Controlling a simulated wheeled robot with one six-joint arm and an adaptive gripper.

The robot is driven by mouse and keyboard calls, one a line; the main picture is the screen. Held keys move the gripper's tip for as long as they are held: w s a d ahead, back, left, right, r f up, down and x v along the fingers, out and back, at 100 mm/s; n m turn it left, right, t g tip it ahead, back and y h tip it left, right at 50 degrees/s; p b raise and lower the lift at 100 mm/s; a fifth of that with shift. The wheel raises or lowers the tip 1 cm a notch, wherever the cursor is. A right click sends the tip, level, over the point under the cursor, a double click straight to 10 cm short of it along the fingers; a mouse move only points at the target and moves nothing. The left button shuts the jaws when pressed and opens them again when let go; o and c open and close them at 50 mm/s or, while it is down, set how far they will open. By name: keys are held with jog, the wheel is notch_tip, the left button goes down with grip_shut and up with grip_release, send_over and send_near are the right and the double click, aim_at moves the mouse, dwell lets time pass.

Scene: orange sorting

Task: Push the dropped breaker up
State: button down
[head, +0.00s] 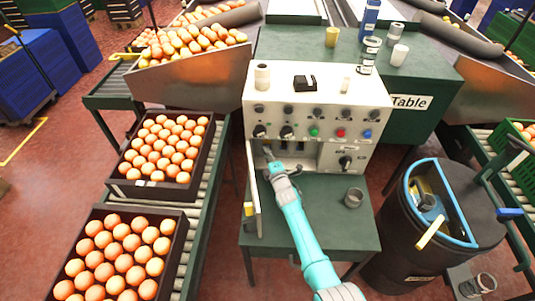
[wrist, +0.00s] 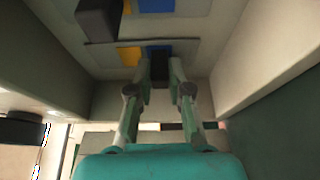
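The pale control cabinet (head: 318,105) stands on a green table, with an open recess in its lower front. My gripper (head: 268,152) reaches into the left part of this recess. In the wrist view, the two green fingers of my gripper (wrist: 160,68) point at the panel. A dark block (wrist: 160,66), which looks like a breaker lever, shows between the fingertips; I cannot tell if they touch it. Another dark block (wrist: 100,18) sticks out at upper left. Blue and yellow patches lie behind them. I cannot tell which breaker is dropped; my gripper partly hides the row.
An open cabinet door (head: 253,190) stands just left of my arm. Light recess walls close in on both sides in the wrist view. A grey cup (head: 353,197) sits on the green table (head: 335,228). Orange crates (head: 128,185) are at left, a dark bin (head: 410,250) at right.

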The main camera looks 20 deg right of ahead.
jog(key=shift+r, duration=1.85)
jog(key=c, duration=1.1)
grip_release()
jog(key=shift+r, duration=0.1)
jog(key=s, duration=0.8)
jog(key=s+d, duration=0.1)
jog(key=s, duration=0.3)
